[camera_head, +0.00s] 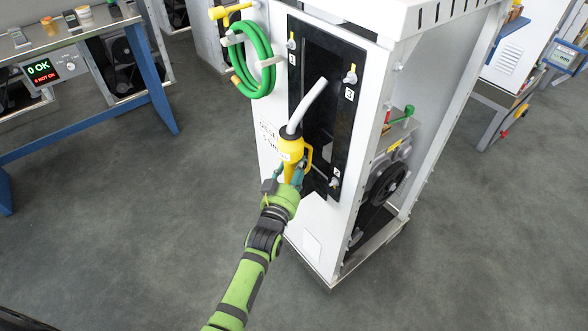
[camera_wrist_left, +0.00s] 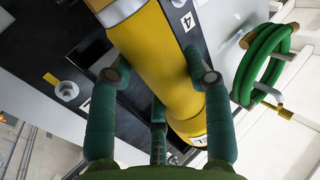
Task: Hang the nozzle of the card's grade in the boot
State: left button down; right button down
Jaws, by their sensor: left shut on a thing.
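A yellow nozzle (camera_head: 291,147) with a pale grey spout is held by my left gripper (camera_head: 289,178), spout pointing up and right. In the left wrist view the yellow body (camera_wrist_left: 158,60) lies between the fingers of my left gripper (camera_wrist_left: 160,85); a label at its lower end is only partly seen. The nozzle is in front of a black panel (camera_head: 353,62) with a tall dark recess (camera_head: 318,60), which I take as the boot. I cannot tell whether the spout touches it. No grade card is readable. My right gripper is not in view.
Numbered pegs marked 1, 2 and 3 stick out of the panel; a 4 shows in the left wrist view. A coiled green hose (camera_head: 250,60) hangs at the panel's left. A blue-legged table (camera_head: 95,110) stands left. Grey floor (camera_head: 130,240) is clear around the white dispenser frame (camera_head: 312,240).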

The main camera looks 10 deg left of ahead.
pick_arm(q)
jog(key=shift+f, duration=0.2)
jog(key=shift+c, duration=2.2)
grip_release()
jog(key=s, duration=1.2)
jog(key=shift+a+f, duration=0.15)
jog(key=shift+a, duration=0.3)
